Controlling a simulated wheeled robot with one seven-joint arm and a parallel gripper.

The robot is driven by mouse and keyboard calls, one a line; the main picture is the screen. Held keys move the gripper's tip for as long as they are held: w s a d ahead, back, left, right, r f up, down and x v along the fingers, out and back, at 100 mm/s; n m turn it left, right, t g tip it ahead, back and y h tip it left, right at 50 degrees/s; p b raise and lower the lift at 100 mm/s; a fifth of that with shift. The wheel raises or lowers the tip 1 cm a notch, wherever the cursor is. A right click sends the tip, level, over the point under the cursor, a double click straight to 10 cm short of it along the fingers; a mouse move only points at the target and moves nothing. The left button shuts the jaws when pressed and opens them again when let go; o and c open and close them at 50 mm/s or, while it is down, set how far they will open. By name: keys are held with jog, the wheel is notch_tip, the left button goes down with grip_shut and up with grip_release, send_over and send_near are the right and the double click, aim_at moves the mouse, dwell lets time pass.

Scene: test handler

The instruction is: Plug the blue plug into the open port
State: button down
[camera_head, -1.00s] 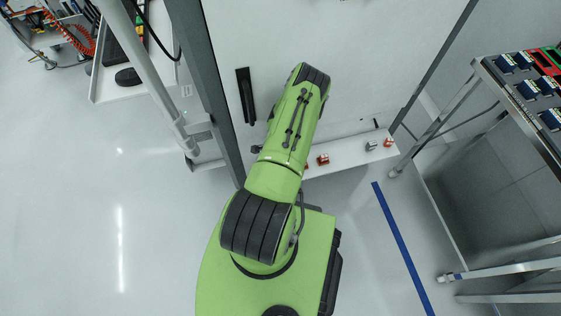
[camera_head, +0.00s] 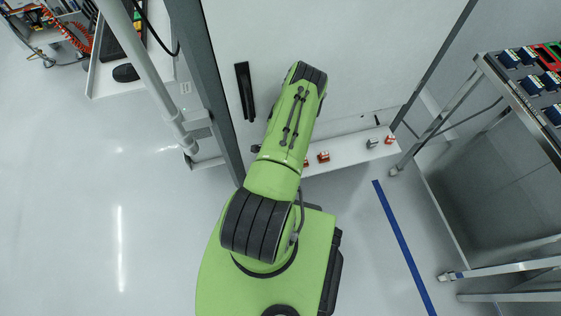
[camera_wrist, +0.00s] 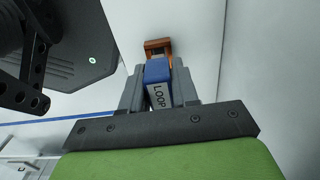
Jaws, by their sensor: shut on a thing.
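The blue plug (camera_wrist: 157,71) shows in the wrist view with a white label reading "LOOP". My gripper (camera_wrist: 157,82) is shut on it, with a grey finger on each side. An orange-brown block with an opening (camera_wrist: 157,46) is just beyond the plug's far end, in line with it. It may be the port. I cannot tell whether the plug touches it or is inside it. In the head view my arm hides the gripper and the plug.
In the head view a white ledge (camera_head: 345,162) bears small orange blocks (camera_head: 323,157) and a silver one (camera_head: 372,143). A metal frame post (camera_head: 205,85) stands left of my arm. A cart with blue plugs (camera_head: 532,85) stands at the right.

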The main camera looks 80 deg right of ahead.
jog(key=shift+f, duration=0.15)
dwell(0.8)
jog(key=shift+f+b, duration=0.35)
jog(key=shift+b, duration=0.15)
jog(key=shift+f+b, duration=0.45)
jog(key=shift+f, duration=0.05)
jog(key=c, duration=0.8)
grip_release()
notch_tip(320, 180, up, 12)
jog(key=p, duration=0.4)
